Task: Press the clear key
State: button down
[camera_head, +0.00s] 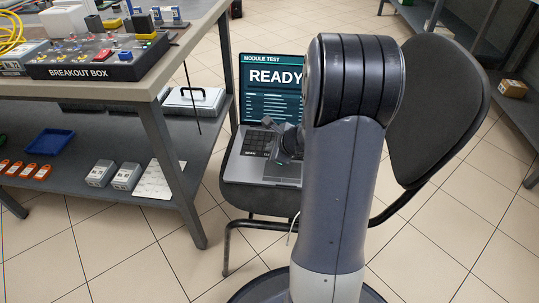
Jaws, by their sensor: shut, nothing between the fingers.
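An open laptop (272,85) stands on the seat of a dark chair. Its screen reads "MODULE TEST" and "READY". Its dark keyboard (256,142) shows to the left of my arm, with small light labels along the near edge that are too small to read. I cannot tell which key is the clear key. My gripper (278,148) is shut and empty, low over the right part of the keyboard. Whether its tips touch a key cannot be told. My own arm hides the laptop's right side.
A workbench (152,84) on the left carries a breakout box (85,67) and yellow cables (10,34). Its lower shelf (90,146) holds a blue tray (50,142) and several boxes. The chair's backrest (437,105) rises right of my arm. The tiled floor around is mostly clear.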

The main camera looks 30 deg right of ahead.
jog(key=shift+f, duration=0.1)
dwell(0.6)
jog(key=shift+f+b, duration=0.35)
jog(key=shift+b, duration=0.2)
jog(key=shift+f+b, duration=0.3)
jog(key=shift+b, duration=0.05)
dwell(0.3)
dwell(0.4)
jog(key=shift+r+p, duration=0.65)
jog(key=shift+r, duration=0.1)
notch_tip(320, 180, up, 5)
jog(key=p, duration=0.4)
jog(key=shift+a, duration=0.1)
dwell(0.6)
